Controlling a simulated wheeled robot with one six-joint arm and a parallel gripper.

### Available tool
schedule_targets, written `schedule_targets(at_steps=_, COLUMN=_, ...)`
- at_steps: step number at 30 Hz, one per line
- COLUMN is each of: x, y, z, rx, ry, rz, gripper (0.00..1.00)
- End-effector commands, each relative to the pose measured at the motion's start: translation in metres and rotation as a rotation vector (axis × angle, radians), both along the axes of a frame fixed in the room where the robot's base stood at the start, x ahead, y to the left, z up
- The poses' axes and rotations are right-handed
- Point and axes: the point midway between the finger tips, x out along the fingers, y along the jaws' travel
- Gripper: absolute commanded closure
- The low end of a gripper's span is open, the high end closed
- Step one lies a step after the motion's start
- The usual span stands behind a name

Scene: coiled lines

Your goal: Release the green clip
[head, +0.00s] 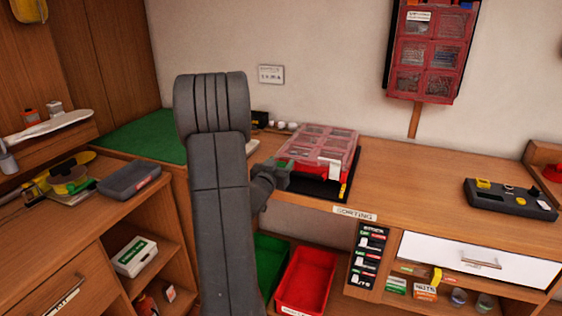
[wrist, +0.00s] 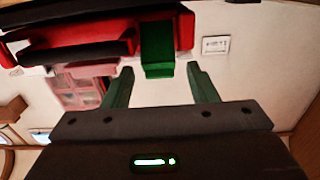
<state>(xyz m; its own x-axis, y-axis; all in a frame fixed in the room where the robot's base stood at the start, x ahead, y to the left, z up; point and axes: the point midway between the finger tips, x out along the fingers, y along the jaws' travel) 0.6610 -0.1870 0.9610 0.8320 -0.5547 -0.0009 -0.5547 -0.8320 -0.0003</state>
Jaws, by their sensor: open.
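The green clip (wrist: 158,50) sits on the front edge of a red case (wrist: 75,35) in the wrist view. In the head view, the red case with a clear compartment lid (head: 322,143) lies on a black mat (head: 322,187) on the bench, and a bit of green shows at its left front. My gripper (wrist: 160,70) is open, its two green fingers apart on either side of the clip and close to it. I cannot tell whether they touch it. In the head view, my gripper (head: 278,174) is at the case's left front corner, partly hidden by my arm.
A similar red case (head: 432,50) hangs on the wall. A green bin (head: 270,262) and a red bin (head: 306,278) stand below the bench. A dark tray (head: 510,198) with yellow and red items lies at right. The bench between is clear.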

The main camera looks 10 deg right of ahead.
Motion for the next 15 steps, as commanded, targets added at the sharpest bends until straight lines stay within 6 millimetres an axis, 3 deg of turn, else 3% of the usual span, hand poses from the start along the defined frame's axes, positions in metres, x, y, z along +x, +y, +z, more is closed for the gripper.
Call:
schedule_targets(at_steps=13, x=0.0105, y=-0.0074, z=0.0002, rx=-0.001, ry=-0.001, rz=0.0, gripper=0.47)
schedule_targets(at_steps=15, x=0.0104, y=-0.0073, z=0.0003, rx=-0.001, ry=-0.001, rz=0.0, gripper=0.59)
